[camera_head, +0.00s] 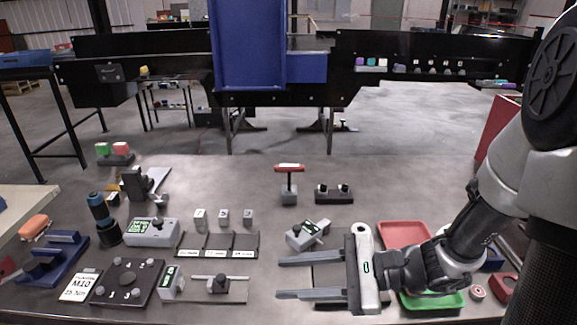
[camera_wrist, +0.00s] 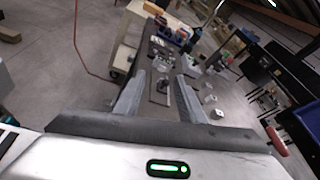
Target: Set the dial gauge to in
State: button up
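No plainly round dial gauge face shows, and I cannot tell for sure which device is the dial gauge. A grey box with a green display and a dark knob (camera_head: 152,232) stands at left centre. A smaller tilted grey device with a green display (camera_head: 304,236) sits just behind my gripper. A third grey unit with a green display (camera_head: 171,284) is at the left end of a flat rail. Unit markings are too small to read. My gripper (camera_head: 280,278) is open and empty, fingers pointing left. Its parted fingers also show in the wrist view (camera_wrist: 155,88).
A red tray (camera_head: 404,232) and a green tray (camera_head: 440,301) lie at right, partly behind my arm. A red-handled T-shaped tool (camera_head: 289,180) stands at the back. A dark plate with knobs (camera_head: 128,284) is at front left. The back middle of the bench is fairly clear.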

aim_at(294, 225)
jog(key=w+d+f+m+t, duration=0.2)
jog(key=w+d+m+t, duration=0.1)
jog(key=m, duration=0.1)
jog(key=w+d+f+m+t+h+b, duration=0.1)
jog(key=w+d+f+m+t, duration=0.1)
jog(key=w+d+m+t, duration=0.1)
jog(key=w+d+f+m+t, duration=0.2)
jog(key=w+d+m+t, duration=0.1)
jog(key=w+m+t, duration=0.1)
jog(key=shift+d+f+m+t+h+b, duration=0.35)
jog(key=shift+d+m+t+h+b, duration=0.05)
jog(key=shift+w+a, duration=0.1)
jog(key=shift+w, duration=0.2)
jog(key=x, duration=1.7)
jog(key=shift+f, duration=0.1)
grip_shut()
